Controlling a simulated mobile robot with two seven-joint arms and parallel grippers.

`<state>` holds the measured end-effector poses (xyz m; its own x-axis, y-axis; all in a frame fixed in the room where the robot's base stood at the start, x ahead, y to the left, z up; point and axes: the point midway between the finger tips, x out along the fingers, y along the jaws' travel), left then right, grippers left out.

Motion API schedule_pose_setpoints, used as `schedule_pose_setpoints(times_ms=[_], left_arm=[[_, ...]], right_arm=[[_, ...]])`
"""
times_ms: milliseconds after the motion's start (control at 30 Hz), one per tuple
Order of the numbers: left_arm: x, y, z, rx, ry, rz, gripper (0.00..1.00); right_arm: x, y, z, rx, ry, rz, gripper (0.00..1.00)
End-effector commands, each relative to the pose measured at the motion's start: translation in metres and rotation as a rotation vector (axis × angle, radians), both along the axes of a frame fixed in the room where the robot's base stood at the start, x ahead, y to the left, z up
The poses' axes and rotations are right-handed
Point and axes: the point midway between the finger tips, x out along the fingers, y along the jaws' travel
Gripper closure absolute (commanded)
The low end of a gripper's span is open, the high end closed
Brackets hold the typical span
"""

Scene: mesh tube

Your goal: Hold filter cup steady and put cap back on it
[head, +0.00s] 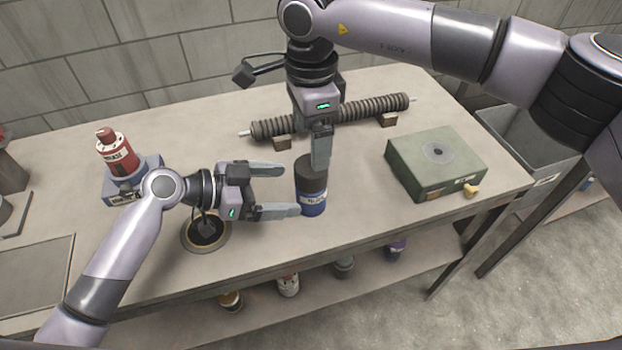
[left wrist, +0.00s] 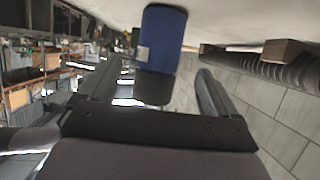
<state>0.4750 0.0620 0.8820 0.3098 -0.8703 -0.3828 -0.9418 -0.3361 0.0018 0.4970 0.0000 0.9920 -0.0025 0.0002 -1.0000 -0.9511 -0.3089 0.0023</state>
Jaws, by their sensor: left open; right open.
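The filter cup (head: 312,203) is a blue cylinder with a pale label, upright near the table's front edge. The dark grey cap (head: 310,171) shows on its top; I cannot tell how firmly it sits. My left gripper (head: 290,188) is open beside the cup, with its fingers pointing at it from the left. In the left wrist view the cup (left wrist: 163,38) and dark cap (left wrist: 153,88) appear upside down, beyond the open left fingers (left wrist: 155,85). My right gripper (head: 320,160) is open and points down directly over the cap; one finger hides part of the cap's top.
A ribbed mesh tube (head: 372,108) lies on small blocks behind. A green box (head: 420,175) stands right, a red bottle (head: 116,155) on a grey base left. A round dark-centred ring (head: 188,235) lies below my left arm. Bare table lies between cup and green box.

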Motion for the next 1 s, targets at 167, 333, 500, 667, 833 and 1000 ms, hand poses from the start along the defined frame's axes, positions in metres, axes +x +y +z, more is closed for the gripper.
schedule_pose_setpoints(times_ms=[167, 333, 500, 667, 833, 1000], left_arm=[[0.000, 0.000, 0.000, 0.000, 0.000, 0.000, 0.08], [0.000, -0.001, 0.000, 0.000, 0.000, 0.000, 0.08], [0.004, -0.012, -0.005, -0.002, 0.001, -0.001, 0.08], [0.012, -0.034, -0.014, -0.001, 0.001, -0.001, 0.08], [0.019, -0.052, -0.023, 0.000, 0.000, 0.000, 0.08], [0.022, -0.061, -0.027, 0.000, 0.000, 0.000, 0.08]], right_arm=[[0.000, -0.001, 0.000, -0.003, -0.001, 0.000, 0.13], [0.000, 0.000, 0.000, -0.002, -0.002, 0.000, 0.13], [0.000, 0.000, 0.000, -0.001, -0.001, 0.000, 0.13], [0.000, 0.000, 0.000, -0.001, -0.001, 0.000, 0.13], [0.000, 0.000, 0.000, 0.000, -0.001, 0.000, 0.13], [0.000, 0.000, 0.000, 0.000, -0.001, 0.000, 0.13]])
